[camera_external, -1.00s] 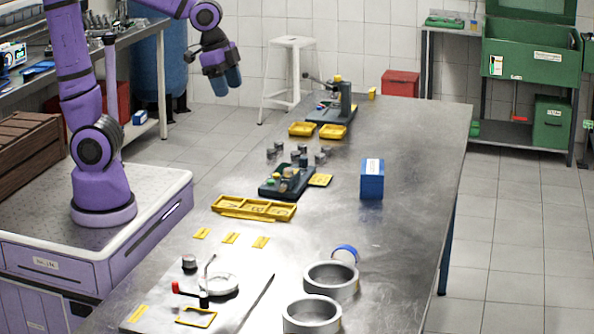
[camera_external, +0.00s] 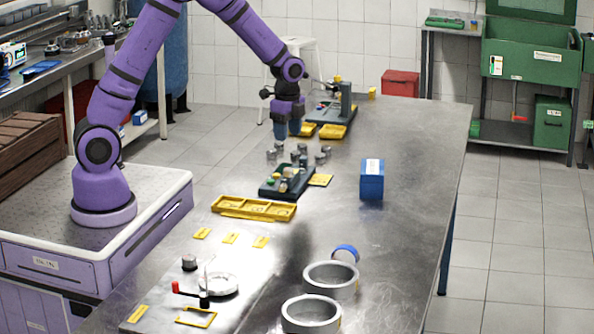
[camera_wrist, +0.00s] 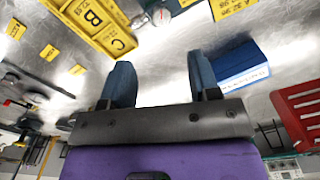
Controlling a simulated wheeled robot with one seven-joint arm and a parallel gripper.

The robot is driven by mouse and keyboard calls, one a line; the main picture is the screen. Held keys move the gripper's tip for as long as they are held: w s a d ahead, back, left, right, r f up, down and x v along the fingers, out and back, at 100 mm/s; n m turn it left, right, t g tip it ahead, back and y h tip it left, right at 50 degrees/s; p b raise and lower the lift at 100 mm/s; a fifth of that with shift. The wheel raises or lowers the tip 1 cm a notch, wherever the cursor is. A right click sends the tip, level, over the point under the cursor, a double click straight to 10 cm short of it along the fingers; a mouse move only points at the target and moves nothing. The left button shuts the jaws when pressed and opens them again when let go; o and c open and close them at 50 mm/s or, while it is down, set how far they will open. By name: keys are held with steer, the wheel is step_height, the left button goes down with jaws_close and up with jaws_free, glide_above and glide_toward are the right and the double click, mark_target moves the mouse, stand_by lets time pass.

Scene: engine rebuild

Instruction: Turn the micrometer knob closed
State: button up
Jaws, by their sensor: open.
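I cannot pick out the micrometer knob with certainty. A small blue curved piece (camera_external: 346,253) stands behind the grey rings on the table, too small to identify. A fixture with a red-tipped handle (camera_external: 180,288) and a round metal dish (camera_external: 218,285) sits at the near left of the table. A dark bench fixture with an upright post (camera_external: 346,98) stands at the far end. My gripper (camera_external: 287,130) points down, open and empty, by the two small yellow trays (camera_external: 333,132). In the wrist view its blue fingers (camera_wrist: 162,82) are spread with nothing between them.
A yellow lettered tray (camera_external: 253,208), a dark block with several small parts (camera_external: 286,182) and a blue box (camera_external: 372,180) stand mid-table. Two grey rings (camera_external: 331,279) stand at the front. The right side of the metal table (camera_external: 420,190) is clear.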

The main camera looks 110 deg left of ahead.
mark_target(288, 169)
step_height(288, 169, down, 11)
steer(key=shift+a+f, duration=0.1)
steer(key=shift+a, duration=0.05)
stand_by(0.4)
steer(key=c, duration=0.9)
